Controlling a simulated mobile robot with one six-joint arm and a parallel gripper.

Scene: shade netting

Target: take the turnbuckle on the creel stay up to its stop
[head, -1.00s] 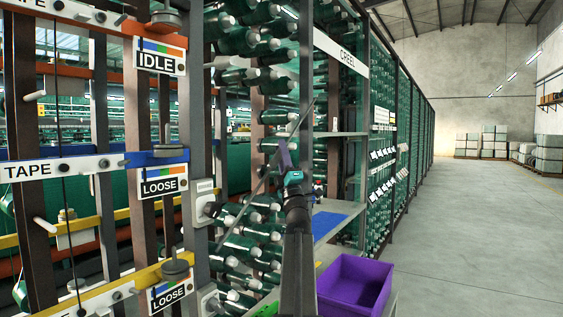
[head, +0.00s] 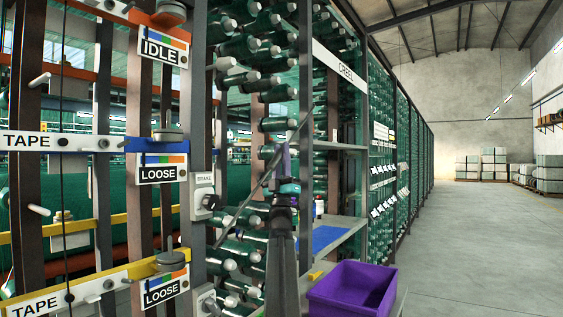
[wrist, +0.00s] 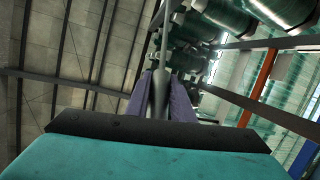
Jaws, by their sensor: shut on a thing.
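The creel stay (head: 253,190) is a thin dark rod slanting up to the right across the creel front. My gripper (head: 283,160), with purple fingers and a teal body, is at the stay's upper part. In the wrist view the turnbuckle (wrist: 160,92) is a grey, tapered body between the purple fingers, with the thin rod running on from its top. My gripper (wrist: 162,100) is shut on it. In the head view the fingers hide the turnbuckle. I cannot make out the stop.
Green bobbins (head: 240,245) crowd the rack behind the stay. A purple bin (head: 350,292) stands low at the right, beside a shelf with a blue mat (head: 328,236). Posts with LOOSE signs (head: 162,168) stand at the left. The aisle floor (head: 460,250) is clear.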

